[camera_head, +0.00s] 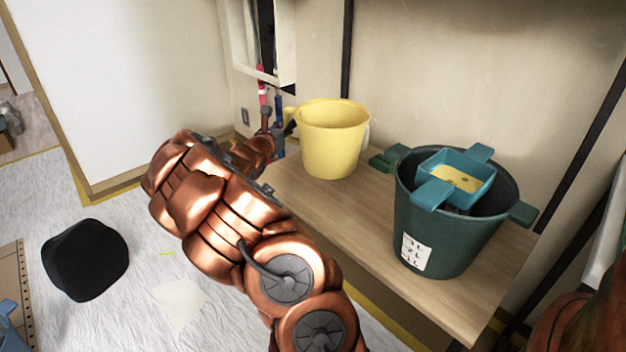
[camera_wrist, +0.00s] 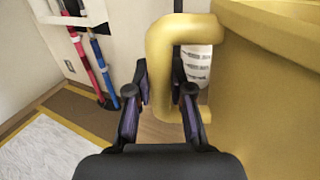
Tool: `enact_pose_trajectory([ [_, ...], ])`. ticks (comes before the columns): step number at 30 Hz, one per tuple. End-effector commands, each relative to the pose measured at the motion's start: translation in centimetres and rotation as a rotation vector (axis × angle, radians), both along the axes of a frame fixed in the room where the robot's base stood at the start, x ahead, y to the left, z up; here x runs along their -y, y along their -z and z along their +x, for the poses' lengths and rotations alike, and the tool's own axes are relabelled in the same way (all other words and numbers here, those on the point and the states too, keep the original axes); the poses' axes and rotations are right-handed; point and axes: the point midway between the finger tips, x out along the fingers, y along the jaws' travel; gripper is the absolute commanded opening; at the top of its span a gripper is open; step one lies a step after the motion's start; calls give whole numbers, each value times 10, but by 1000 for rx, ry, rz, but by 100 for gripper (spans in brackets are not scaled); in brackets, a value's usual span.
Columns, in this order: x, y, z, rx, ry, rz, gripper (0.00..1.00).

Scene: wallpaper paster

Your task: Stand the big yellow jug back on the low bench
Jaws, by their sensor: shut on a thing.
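The big yellow jug (camera_head: 333,145) is upright at the far left end of the low wooden bench (camera_head: 375,225). Its base looks level with the bench top, but I cannot tell whether it touches or hangs just above. My gripper (camera_head: 291,128) is at the jug's left side, partly hidden by my copper arm. In the wrist view, my gripper (camera_wrist: 160,78) is shut on the jug's handle, with one finger on each side of it. The jug's wall (camera_wrist: 265,90) fills the right of that view.
A dark green bucket (camera_head: 450,225) holding a teal tray (camera_head: 482,171) stands on the bench to the right. Red and blue poles (camera_head: 279,105) lean at the wall behind. A white labelled container (camera_wrist: 198,62) shows behind the handle. A black object (camera_head: 85,260) lies on the floor.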

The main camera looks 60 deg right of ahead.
Motion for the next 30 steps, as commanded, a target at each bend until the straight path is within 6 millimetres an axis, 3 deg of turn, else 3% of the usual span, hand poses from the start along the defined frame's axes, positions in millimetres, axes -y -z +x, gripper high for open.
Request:
enact_pose_trajectory([
  [9,-1,54,1,-5,-2,2,0],
  [14,-1,63,0,-3,-1,1,0],
  [21,-1,93,1,-3,-3,2,0],
  [30,-1,94,1,-2,-2,0,0],
])
